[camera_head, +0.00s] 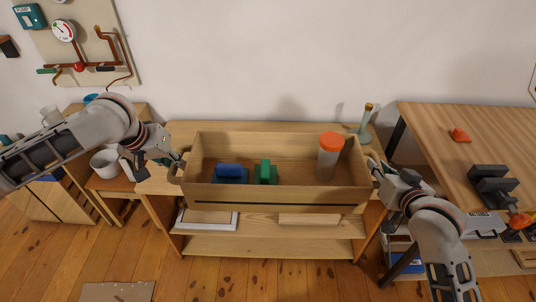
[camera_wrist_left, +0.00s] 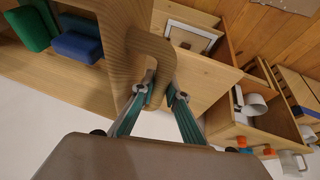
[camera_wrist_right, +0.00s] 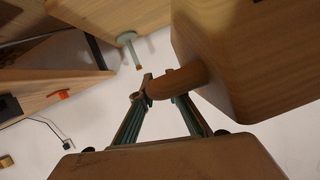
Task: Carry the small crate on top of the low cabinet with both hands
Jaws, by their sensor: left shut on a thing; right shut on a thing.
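The small wooden crate (camera_head: 285,195) is in the middle of the head view, level, in front of or over the top of the low cabinet (camera_head: 265,245). I cannot tell whether it touches the cabinet top. It holds a blue block (camera_head: 229,172), a green block (camera_head: 265,172) and a clear jar with an orange lid (camera_head: 329,157). My left gripper (camera_head: 178,161) is shut on the crate's left handle, a wooden loop (camera_wrist_left: 150,45) in the left wrist view. My right gripper (camera_head: 376,168) is shut on the right handle, which shows in the right wrist view (camera_wrist_right: 178,82).
A green candlestick-like object (camera_head: 365,122) stands at the cabinet top's back right. A wooden table (camera_head: 450,150) with dark tools is at the right. A white pot (camera_head: 106,163) stands at the left. A gauge board (camera_head: 80,40) hangs on the wall.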

